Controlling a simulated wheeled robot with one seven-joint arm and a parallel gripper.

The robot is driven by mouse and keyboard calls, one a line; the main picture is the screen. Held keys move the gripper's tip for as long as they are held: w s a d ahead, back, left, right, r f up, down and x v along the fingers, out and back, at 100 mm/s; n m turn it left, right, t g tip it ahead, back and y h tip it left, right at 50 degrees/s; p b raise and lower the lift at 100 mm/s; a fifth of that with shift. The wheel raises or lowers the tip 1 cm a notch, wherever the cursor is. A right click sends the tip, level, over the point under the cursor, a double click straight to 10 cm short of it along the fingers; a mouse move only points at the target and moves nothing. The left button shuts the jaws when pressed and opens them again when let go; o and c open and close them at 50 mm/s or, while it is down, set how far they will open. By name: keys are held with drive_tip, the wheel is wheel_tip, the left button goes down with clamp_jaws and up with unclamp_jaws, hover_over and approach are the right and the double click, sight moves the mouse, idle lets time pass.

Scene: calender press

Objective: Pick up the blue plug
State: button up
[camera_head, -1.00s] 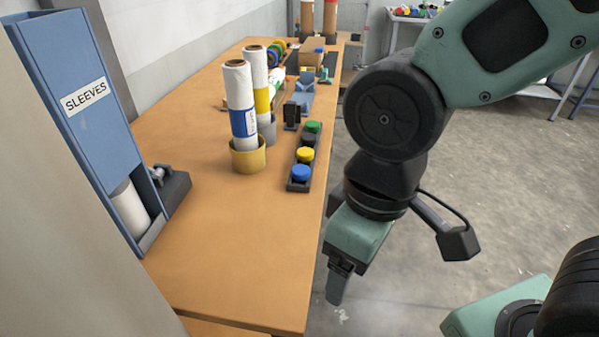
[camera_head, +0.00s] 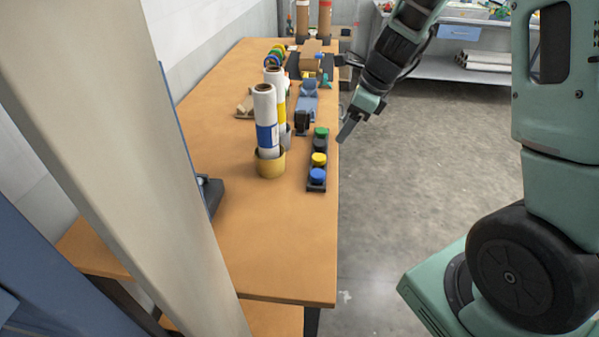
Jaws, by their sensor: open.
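The blue plug (camera_head: 317,175) is a round cap at the near end of a narrow dark rack (camera_head: 316,187). The rack lies along the right edge of the wooden bench. A yellow plug (camera_head: 319,159), a dark plug (camera_head: 320,144) and a green plug (camera_head: 321,132) sit behind the blue one in the same row. My gripper (camera_head: 346,131) is beyond the bench's right edge, right of the rack's far end and apart from the plugs. It points down and left and holds nothing that I can see. Its finger gap is hard to make out.
Rolls (camera_head: 265,120) stand upright in a yellow ring holder (camera_head: 270,168) left of the rack. A dark stand (camera_head: 302,122) and a blue fixture (camera_head: 307,97) are behind. A pale post (camera_head: 110,150) blocks the near left. The bench's near part (camera_head: 275,240) is clear.

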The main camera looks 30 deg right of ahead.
sight(316, 173)
drive_tip(key=b+x, duration=0.2)
drive_tip(key=x, duration=1.5)
drive_tip(key=shift+w+d+f, duration=0.1)
drive_tip(key=shift+w+f, duration=0.05)
drive_tip(key=shift+f, duration=0.05)
drive_tip(key=c, duration=1)
